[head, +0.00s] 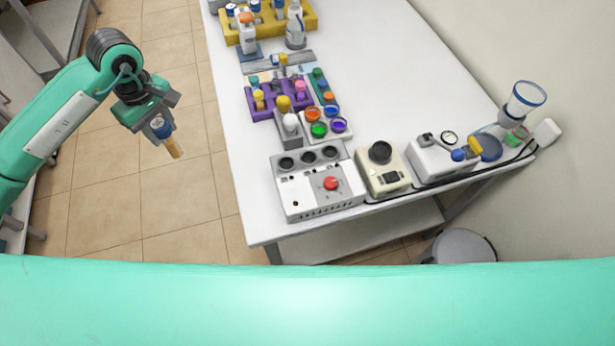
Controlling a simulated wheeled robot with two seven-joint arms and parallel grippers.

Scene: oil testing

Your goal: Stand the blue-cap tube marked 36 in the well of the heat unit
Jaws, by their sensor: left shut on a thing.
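My left gripper (152,116) is at the left of the head view, above the tiled floor and left of the table. It is shut on a blue-cap tube (173,147) with amber contents, which hangs tilted with its lower end toward the lower right. No number on it can be read. The heat unit (307,202) is a white box with a red knob at the table's near left corner. Three dark round wells are in its top, and no tube shows in them. The gripper and tube are well apart from it. My right gripper is not in view.
A purple rack (264,115) with several tubes stands behind the heat unit, beside a tray of coloured cups (340,136). A cream device (370,182) and a white device (428,164) stand to its right. A yellow rack (308,18) is at the back.

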